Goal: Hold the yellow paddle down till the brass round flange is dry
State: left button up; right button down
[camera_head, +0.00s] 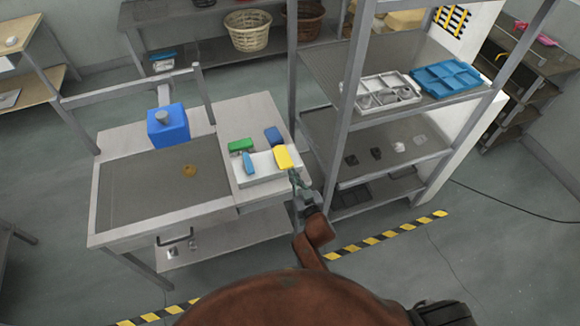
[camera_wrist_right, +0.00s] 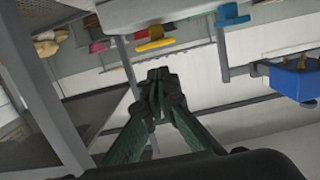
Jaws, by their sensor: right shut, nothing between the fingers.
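The yellow paddle (camera_head: 284,157) sits at the right end of a white panel on the bench top. My right gripper (camera_head: 293,174) is at the paddle's near edge in the head view, shut and empty. I cannot tell whether it touches the paddle. In the right wrist view the closed fingertips (camera_wrist_right: 159,76) point toward a yellow piece (camera_wrist_right: 156,45), probably the paddle, with a gap in the picture. The brass round flange (camera_head: 190,170) is a small disc on the dark area of the bench. Whether it is wet cannot be seen. My left gripper is out of view.
The white panel (camera_head: 262,177) also carries a light blue paddle (camera_head: 248,164). A green block (camera_head: 241,145) and a dark blue block (camera_head: 273,135) lie behind it. A blue box (camera_head: 168,126) stands at the back left. A shelf post rises close right of the gripper.

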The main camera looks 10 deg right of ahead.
jog(key=v, duration=0.4)
jog(key=shift+s+d+f, duration=0.1)
jog(key=shift+s+f, duration=0.1)
jog(key=shift+s, duration=0.25)
jog(key=s+d+f+g+b, duration=0.1)
jog(key=s+d+f+g, duration=0.15)
jog(key=s+f, duration=0.75)
jog(key=s+d+f+g+h, duration=0.1)
jog(key=s+d+f+g, duration=0.15)
jog(key=f, duration=1.55)
jog(key=s+d+f+g+b, duration=0.1)
jog(key=s+d+f+g, duration=0.15)
jog(key=s+f, duration=0.75)
jog(key=s+d+f+g, duration=0.2)
jog(key=s+d+f, duration=0.1)
jog(key=s+f, duration=0.4)
jog(key=s+d+f+g, duration=0.3)
jog(key=s+f, duration=0.5)
jog(key=s, duration=0.6)
jog(key=s+d+f+g+h, duration=0.1)
jog(key=s+d+f, duration=0.3)
jog(key=s+f, duration=0.4)
jog(key=shift+s+d+g+b, duration=0.15)
jog(key=shift+s+g+b, duration=0.45)
jog(key=shift+s, duration=0.65)
